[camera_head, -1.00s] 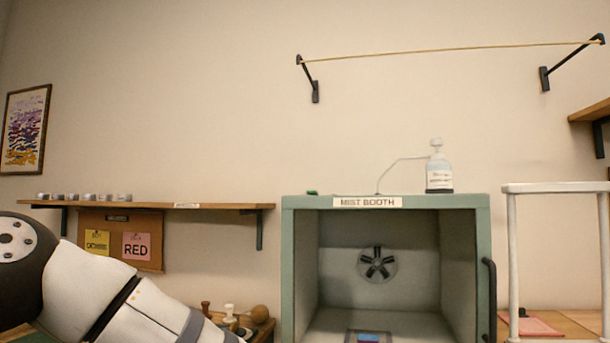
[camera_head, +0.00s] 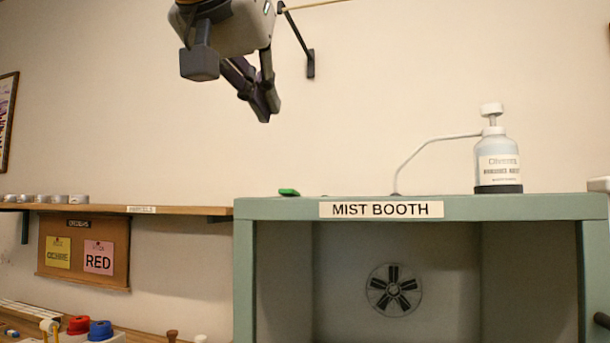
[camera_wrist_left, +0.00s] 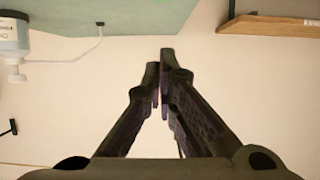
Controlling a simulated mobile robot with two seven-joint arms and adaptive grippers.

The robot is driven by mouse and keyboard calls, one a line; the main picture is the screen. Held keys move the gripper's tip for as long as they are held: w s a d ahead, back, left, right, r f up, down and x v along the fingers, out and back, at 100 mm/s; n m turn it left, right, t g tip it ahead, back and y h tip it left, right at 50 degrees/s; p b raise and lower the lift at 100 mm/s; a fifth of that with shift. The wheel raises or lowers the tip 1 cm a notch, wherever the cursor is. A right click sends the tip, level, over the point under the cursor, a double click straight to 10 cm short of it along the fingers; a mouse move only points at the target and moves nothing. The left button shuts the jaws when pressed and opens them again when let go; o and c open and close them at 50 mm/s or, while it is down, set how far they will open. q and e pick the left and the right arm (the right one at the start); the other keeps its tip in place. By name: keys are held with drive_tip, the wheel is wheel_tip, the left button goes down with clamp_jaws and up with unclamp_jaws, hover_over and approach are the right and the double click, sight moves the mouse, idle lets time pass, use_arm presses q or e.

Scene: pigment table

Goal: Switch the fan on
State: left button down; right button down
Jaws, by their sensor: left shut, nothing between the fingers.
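The fan (camera_head: 394,290) is a dark-bladed disc on the back wall inside the green mist booth (camera_head: 275,209). I cannot tell from its look whether it turns. A small green piece (camera_head: 289,192) lies on the booth's top near its front left corner; I cannot tell if it is a switch. My left gripper (camera_head: 266,112) hangs fingers-down in the air, above and slightly left of the green piece, clear of the booth. Its fingers are shut and empty, also in the left wrist view (camera_wrist_left: 160,58). My right gripper is not in view.
A labelled bottle (camera_head: 498,165) with a bent tube stands on the booth's top at right. A wall shelf (camera_head: 170,210) with small tins runs left of the booth. Red (camera_head: 78,325) and blue (camera_head: 101,330) items sit at lower left. The wall above the booth is mostly bare.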

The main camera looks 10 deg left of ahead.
use_arm(q)
hover_over(290, 194)
drive_tip(key=f, duration=0.1)
drive_tip(key=s+f, duration=0.1)
drive_tip(key=f, duration=0.1)
drive_tip(key=shift+a+f, duration=0.15)
drive_tip(key=f, duration=0.3)
drive_tip(key=shift+w+f, duration=0.2)
drive_tip(key=shift+f, duration=0.05)
drive_tip(key=shift+s+f, duration=0.15)
drive_tip(key=shift+f, duration=0.2)
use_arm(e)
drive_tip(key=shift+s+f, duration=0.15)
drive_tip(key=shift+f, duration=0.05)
